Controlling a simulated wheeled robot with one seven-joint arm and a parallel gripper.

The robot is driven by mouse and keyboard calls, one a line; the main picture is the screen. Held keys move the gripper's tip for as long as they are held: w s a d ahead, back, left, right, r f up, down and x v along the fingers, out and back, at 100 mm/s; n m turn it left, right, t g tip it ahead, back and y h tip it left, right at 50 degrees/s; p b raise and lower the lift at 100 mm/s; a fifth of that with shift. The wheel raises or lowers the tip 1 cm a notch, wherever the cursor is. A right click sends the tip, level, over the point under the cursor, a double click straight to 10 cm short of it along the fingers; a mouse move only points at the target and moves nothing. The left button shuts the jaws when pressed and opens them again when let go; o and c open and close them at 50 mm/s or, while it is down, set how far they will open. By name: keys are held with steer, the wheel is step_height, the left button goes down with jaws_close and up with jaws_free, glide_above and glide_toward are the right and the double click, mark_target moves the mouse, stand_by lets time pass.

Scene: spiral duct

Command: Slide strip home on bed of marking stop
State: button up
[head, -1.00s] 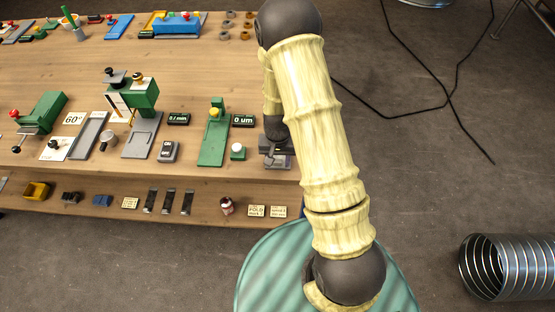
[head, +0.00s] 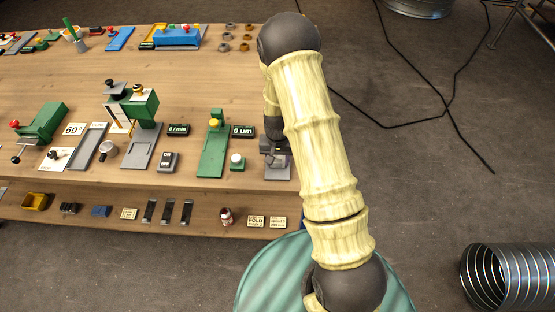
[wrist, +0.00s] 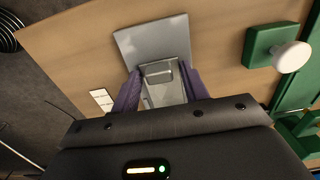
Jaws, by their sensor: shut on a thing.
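My gripper (wrist: 163,88) has purple fingers, shut on a pale, shiny metal strip (wrist: 160,72) that lies between them in the wrist view. The strip's far end is over or against a flat light-grey plate (wrist: 140,42), which looks like the bed of the marking stop. I cannot tell if strip and plate touch, or whether the strip is against a stop. In the head view my gripper (head: 272,151) is over the grey plate (head: 284,172) at the bench's right end. My arm partly hides it, and the strip cannot be made out there.
A green block with a white knob (wrist: 278,56) stands right of the plate, with a green gauge stand (head: 212,150) and a display (head: 242,131) beyond it. The bench's right edge is close to the gripper.

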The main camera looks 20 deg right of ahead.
steer(key=shift+w+d+f, duration=0.1)
steer(key=shift+w+f, duration=0.05)
steer(key=shift+w, duration=0.15)
stand_by(0.4)
steer(key=o, duration=1.7)
steer(key=shift+c, duration=0.2)
steer(key=shift+r+p, duration=2.35)
steer(key=shift+r, duration=1.2)
steer(key=s+r+n+t, duration=0.2)
steer(key=s+r+n, duration=0.1)
steer(key=s+r, duration=1.3)
step_height(320, 180, up, 4)
steer(key=shift+s+a+r+n+t+b, duration=0.15)
steer(key=shift+s+a+n+t+b, duration=0.1)
steer(key=shift+a+n+t+b, duration=0.1)
